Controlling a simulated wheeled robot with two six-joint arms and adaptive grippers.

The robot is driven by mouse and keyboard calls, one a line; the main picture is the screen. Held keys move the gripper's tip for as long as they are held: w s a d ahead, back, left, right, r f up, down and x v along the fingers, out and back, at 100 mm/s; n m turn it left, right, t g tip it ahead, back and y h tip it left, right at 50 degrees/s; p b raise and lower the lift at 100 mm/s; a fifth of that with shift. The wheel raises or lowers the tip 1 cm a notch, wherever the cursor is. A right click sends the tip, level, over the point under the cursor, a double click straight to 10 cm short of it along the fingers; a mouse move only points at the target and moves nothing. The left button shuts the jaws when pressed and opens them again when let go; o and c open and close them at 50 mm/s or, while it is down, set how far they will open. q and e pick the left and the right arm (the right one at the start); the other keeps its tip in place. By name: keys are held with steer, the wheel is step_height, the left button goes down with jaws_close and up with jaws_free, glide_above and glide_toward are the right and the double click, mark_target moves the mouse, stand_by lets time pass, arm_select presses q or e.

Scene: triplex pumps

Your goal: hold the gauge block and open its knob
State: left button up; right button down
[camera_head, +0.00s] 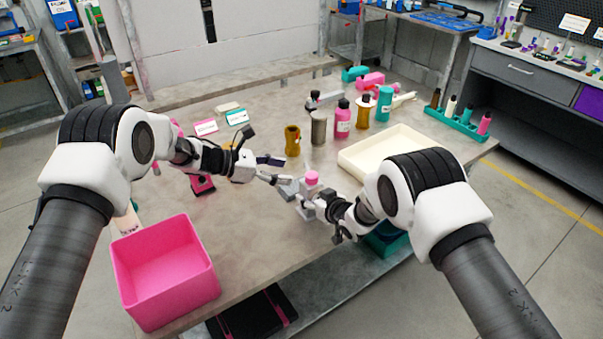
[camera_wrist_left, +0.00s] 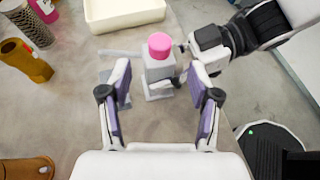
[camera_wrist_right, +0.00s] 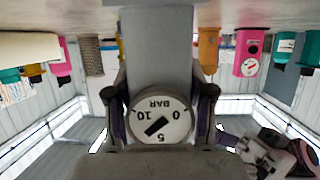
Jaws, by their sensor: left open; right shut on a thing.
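The gauge block (camera_head: 306,192) is a grey block standing on the table, with a pink knob (camera_head: 311,177) on top. My right gripper (camera_head: 318,208) is shut on the block from the right. In the right wrist view its fingers flank the block (camera_wrist_right: 158,50), whose round white dial (camera_wrist_right: 160,117) reads BAR and appears upside down. My left gripper (camera_head: 280,171) is open and empty, just left of the block. In the left wrist view the pink knob (camera_wrist_left: 160,45) lies ahead between the spread fingers, beyond their tips.
A cream tray (camera_head: 352,160) lies behind the block. A brown part (camera_head: 292,141), a grey cylinder (camera_head: 318,128) and a pink bottle (camera_head: 343,120) stand behind it too. A pink bin (camera_head: 165,270) stands at the front left. The table between bin and block is bare.

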mark_target(310, 175)
arm_select(q)
steer(key=x, duration=0.9)
steer(key=shift+d+f, duration=0.1)
steer(key=shift+d, duration=0.05)
steer(key=c, duration=1.2)
